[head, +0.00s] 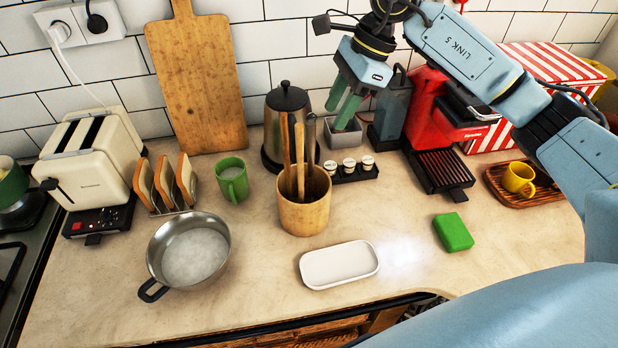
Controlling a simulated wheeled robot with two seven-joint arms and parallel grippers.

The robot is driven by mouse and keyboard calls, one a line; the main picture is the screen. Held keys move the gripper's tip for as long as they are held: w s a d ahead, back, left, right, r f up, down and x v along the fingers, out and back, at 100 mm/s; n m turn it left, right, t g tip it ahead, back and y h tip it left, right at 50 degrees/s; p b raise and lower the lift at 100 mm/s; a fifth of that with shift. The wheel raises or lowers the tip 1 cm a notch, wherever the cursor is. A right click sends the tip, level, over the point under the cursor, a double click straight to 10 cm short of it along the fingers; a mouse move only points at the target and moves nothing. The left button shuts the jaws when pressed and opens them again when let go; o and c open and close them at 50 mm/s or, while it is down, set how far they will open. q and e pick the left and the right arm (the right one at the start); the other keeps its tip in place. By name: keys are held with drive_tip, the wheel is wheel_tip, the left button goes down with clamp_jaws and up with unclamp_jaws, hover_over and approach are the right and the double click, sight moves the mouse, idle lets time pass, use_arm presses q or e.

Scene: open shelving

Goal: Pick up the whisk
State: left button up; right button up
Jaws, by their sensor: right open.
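I cannot make out a whisk for certain. A wooden crock (304,213) stands mid-counter, holding upright wooden utensils (299,160); their lower ends are hidden inside it, and I cannot tell whether one is a whisk handle. My right gripper (337,116) has green fingers, which are apart with nothing seen between them. It hangs behind and to the right of the crock, above or in front of a small grey container (344,136). My left gripper is not in view.
A kettle (287,103) stands behind the crock. Spice jars (349,166), a red coffee machine (430,110) and a green sponge (453,232) are to the right. A white dish (340,265) lies in front; a pan (190,250) and green mug (232,180) are left.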

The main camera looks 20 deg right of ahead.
sight(316, 139)
drive_tip(key=x, duration=0.4)
drive_tip(key=a+p+x, duration=0.1)
drive_tip(key=x, duration=0.3)
drive_tip(key=shift+w+a, duration=0.1)
drive_tip(key=shift+w, duration=0.15)
drive_tip(key=shift+f, duration=0.4)
drive_tip(key=shift+c, duration=0.2)
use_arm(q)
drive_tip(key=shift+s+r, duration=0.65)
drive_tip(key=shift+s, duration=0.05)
use_arm(e)
clamp_jaws()
